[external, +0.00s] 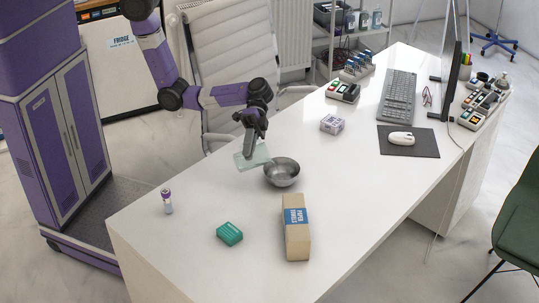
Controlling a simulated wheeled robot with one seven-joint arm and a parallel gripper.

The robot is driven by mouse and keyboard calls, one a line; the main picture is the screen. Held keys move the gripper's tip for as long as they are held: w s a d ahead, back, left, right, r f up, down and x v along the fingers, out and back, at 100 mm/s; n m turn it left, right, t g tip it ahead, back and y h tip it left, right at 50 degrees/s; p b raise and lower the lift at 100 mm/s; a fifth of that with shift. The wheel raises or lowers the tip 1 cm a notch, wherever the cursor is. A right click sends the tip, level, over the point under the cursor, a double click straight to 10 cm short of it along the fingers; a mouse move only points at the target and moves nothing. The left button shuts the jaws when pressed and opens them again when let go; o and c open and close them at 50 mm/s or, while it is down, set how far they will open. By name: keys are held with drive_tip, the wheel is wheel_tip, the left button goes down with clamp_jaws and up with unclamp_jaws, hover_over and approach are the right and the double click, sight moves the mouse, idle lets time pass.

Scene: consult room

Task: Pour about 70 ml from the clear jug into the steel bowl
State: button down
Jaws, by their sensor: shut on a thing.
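The steel bowl (282,178) stands upright on the white table, near its middle. The clear jug (246,162) is a pale, see-through shape just left of the bowl, in the air over the table's far edge. It is tilted, with its right end close to the bowl's rim. My gripper (250,143) is above the jug and shut on it. The jug's contents and any stream of liquid are too small to make out. The inside of the bowl is only partly visible.
A paper towel box (296,228), a green box (229,234) and a small vial (167,201) stand on the near part of the table (190,240). A small lilac box (332,124), a keyboard (397,94) and a mouse (401,139) lie to the right. A white chair (232,55) stands behind.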

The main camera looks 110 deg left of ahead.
sight(239, 165)
drive_tip(key=shift+w+a+r, duration=0.2)
drive_tip(key=shift+w, duration=0.15)
idle(0.3)
drive_tip(key=shift+m+t+y, duration=0.4)
drive_tip(key=shift+m, duration=0.5)
drive_tip(key=s+f+b, duration=0.1)
drive_tip(key=s+d+f+b, duration=0.1)
drive_tip(key=f, duration=0.1)
drive_tip(key=shift+s+d, duration=0.2)
drive_tip(key=shift+f, duration=0.1)
drive_tip(key=shift+s+d+f+m+t+y+b, duration=0.15)
drive_tip(key=shift+s+m+t+y+b, duration=0.1)
drive_tip(key=shift+m, duration=0.15)
drive_tip(key=shift+s+d+r+m+t+y+b, duration=0.15)
drive_tip(key=shift+m+t, duration=0.1)
drive_tip(key=shift+m, duration=0.15)
drive_tip(key=shift+s+f+m+b, duration=0.15)
drive_tip(key=shift+f+m+b, duration=0.15)
drive_tip(key=shift+f+b, duration=0.35)
